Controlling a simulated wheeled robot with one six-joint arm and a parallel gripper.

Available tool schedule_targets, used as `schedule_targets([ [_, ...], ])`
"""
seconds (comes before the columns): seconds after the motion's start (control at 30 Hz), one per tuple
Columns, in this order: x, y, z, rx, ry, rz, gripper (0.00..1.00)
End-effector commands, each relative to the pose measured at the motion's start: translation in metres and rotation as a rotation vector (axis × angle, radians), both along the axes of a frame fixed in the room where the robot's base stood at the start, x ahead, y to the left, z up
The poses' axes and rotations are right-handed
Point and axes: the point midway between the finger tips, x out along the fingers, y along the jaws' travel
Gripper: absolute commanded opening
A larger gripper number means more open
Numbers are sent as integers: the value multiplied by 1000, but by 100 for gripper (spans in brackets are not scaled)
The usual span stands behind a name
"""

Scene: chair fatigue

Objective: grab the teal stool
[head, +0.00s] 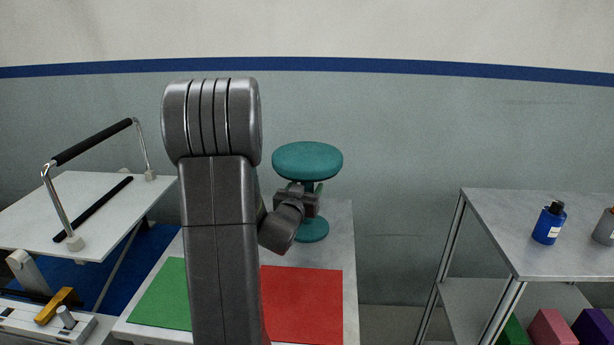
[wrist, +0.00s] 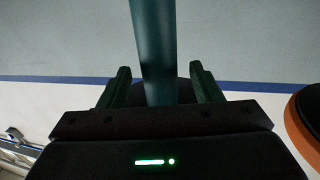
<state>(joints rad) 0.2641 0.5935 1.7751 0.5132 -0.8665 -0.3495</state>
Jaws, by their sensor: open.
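The teal stool (head: 307,160) stands upright on the table, with a round padded seat, a thin post and a round base (head: 312,230). My gripper (head: 309,196) is at the height of its post, just below the seat, and partly covers the post. In the wrist view the teal post (wrist: 154,50) rises between the two fingers of my gripper (wrist: 160,88). The fingers are open, one on each side of the post, with a gap showing to each. The seat is out of the wrist view.
The light table (head: 348,250) bears a green mat (head: 163,298) and a red mat (head: 305,305). A white table with a black-padded bar (head: 92,143) stands at left. A grey shelf (head: 490,215) at right holds a blue bottle (head: 549,223).

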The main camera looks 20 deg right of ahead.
Motion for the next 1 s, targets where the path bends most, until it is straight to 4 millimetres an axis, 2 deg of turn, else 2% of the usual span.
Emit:
schedule_targets([
  [0.13,13,-9,0,-1,-1,1,59],
  [0.4,14,-10,-1,0,0,1,57],
  [0.7,14,-10,0,0,0,1,0],
  [1.0,15,-10,3,-4,-6,1,0],
])
